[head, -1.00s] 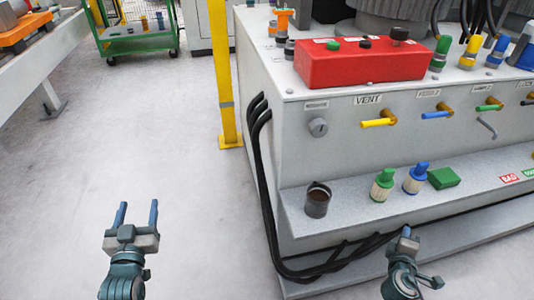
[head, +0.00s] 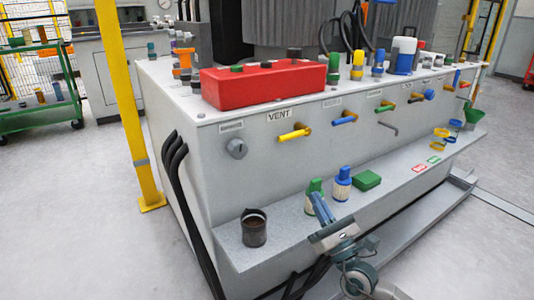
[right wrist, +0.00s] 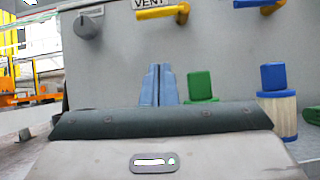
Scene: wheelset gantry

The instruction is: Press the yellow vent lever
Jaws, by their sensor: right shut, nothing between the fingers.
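The yellow vent lever (head: 294,135) sticks out of the grey cabinet's front face, below the VENT label (head: 279,115). It points left and slightly down from its pivot. In the right wrist view the lever (right wrist: 163,11) is at the top, above and a little right of the fingertips. My right gripper (head: 318,198) is below the lever, in front of the cabinet shelf, with its fingers pointing up and away. In the right wrist view its two blue fingers (right wrist: 160,82) are together with nothing between them. The gripper is apart from the lever. My left gripper is out of the head view.
A blue lever (head: 345,118) and a green lever (head: 387,107) sit right of the yellow one; a grey knob (head: 236,147) sits left. The shelf holds a dark cup (head: 254,228), filters with green (head: 314,190) and blue (head: 342,181) tops, and a green box (head: 367,180). Black cables (head: 177,168) run down the left corner.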

